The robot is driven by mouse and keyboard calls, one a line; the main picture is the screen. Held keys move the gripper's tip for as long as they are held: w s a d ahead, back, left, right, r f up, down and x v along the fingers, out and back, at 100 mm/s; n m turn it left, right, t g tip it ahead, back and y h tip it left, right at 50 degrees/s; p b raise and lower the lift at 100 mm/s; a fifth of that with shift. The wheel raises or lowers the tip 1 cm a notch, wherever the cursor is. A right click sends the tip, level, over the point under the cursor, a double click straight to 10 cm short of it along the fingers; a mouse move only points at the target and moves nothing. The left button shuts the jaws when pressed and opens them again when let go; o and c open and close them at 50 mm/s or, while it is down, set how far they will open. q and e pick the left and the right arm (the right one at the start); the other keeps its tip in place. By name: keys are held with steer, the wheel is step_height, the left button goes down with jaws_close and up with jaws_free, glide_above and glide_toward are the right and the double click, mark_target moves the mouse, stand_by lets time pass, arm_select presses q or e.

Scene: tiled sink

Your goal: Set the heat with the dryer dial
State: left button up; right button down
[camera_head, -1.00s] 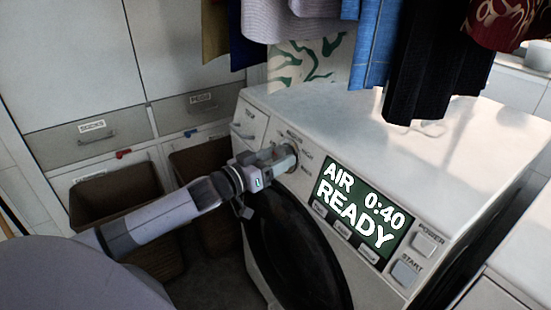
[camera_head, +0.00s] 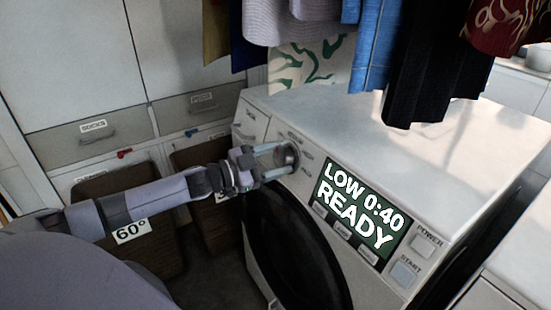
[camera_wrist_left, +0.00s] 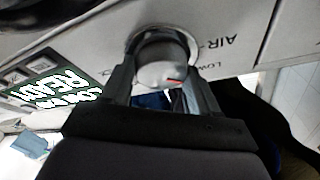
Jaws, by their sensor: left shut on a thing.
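The dryer dial (camera_head: 286,156) is a round silver knob on the white dryer's (camera_head: 450,160) front panel, left of the display. My left gripper (camera_head: 278,157) reaches it from the left and is shut on the dial, one finger on each side. In the left wrist view the dial (camera_wrist_left: 163,62) sits between the fingertips and shows a red mark on its face. Labels reading AIR and LOW are printed beside it. The green display (camera_head: 360,210) reads "LOW 0:40 READY". My right gripper is not in view.
Clothes (camera_head: 395,60) hang above the dryer's back edge. The round dark dryer door (camera_head: 295,255) is below the dial. POWER (camera_head: 424,243) and START (camera_head: 404,272) buttons sit at the right of the panel. Drawers (camera_head: 90,138) and wicker baskets (camera_head: 125,200) stand at the left.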

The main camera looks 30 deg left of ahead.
arm_select(q)
steer(key=m+g, duration=0.1)
steer(key=m, duration=0.2)
steer(key=m+h, duration=0.1)
steer(key=m, duration=0.1)
steer(key=shift+a+r+m+g+p, duration=0.1)
steer(key=shift+a+m+g+p, duration=0.05)
steer(key=shift+m+g+p, duration=0.2)
steer(key=m+g, duration=0.1)
steer(key=m, duration=0.1)
steer(key=m+g, duration=0.1)
steer(key=m, duration=0.2)
steer(key=shift+w+h+p, duration=0.1)
steer(key=shift+h+p, duration=0.2)
steer(key=shift+p, duration=0.1)
steer(key=shift+m, duration=0.35)
steer(key=o, duration=1.1)
steer(key=shift+c, duration=0.2)
steer(key=shift+a, duration=0.1)
steer(key=b+v, duration=0.1)
steer(key=v, duration=0.6)
